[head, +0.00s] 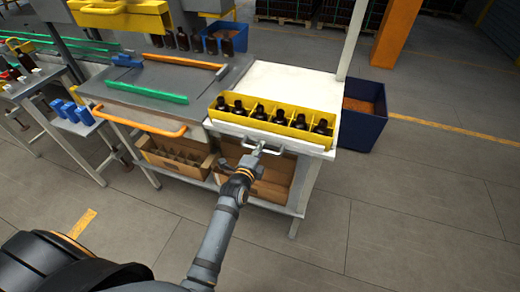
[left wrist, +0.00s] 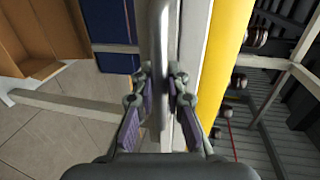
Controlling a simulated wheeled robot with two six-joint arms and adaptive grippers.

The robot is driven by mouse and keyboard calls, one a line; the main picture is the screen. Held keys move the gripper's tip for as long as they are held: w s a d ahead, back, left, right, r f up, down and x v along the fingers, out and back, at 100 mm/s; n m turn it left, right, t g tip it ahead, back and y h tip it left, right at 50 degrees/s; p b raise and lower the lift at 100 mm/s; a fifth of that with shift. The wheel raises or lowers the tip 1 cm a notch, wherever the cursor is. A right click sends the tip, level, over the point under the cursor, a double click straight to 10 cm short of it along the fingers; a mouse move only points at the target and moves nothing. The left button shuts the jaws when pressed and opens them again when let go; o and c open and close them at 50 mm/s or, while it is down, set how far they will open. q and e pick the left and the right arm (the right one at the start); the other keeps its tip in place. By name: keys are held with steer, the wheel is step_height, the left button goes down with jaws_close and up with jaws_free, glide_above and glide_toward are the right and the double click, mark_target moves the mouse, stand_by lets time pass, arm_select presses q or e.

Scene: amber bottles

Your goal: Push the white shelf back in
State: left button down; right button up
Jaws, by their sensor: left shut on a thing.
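The white shelf (head: 290,78) is a flat white top at the right end of the workbench. A grey bar handle (head: 279,152) is on its front edge; the handle also shows upright in the left wrist view (left wrist: 160,45). My left gripper (head: 257,150) is at this handle, and in the left wrist view its fingers (left wrist: 157,95) lie on both sides of the bar, shut on it. A yellow rack (head: 233,116) with several dark amber bottles (head: 279,116) stands along the shelf's front. My right gripper is in neither view.
Cardboard boxes (head: 178,164) sit on the lower level under the bench. A blue bin (head: 361,130) stands on the floor to the right, near a pale post (head: 351,40). The floor in front and to the right is clear.

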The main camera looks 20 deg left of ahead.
arm_select(q)
steer(key=shift+w, duration=0.35)
steer(key=x, duration=0.2)
steer(key=shift+w+r, duration=0.2)
steer(key=shift+w, duration=0.2)
steer(key=c, duration=1.4)
jaws_free()
steer(key=shift+s+r, duration=0.1)
steer(key=shift+s, duration=0.05)
steer(key=shift+o, duration=0.2)
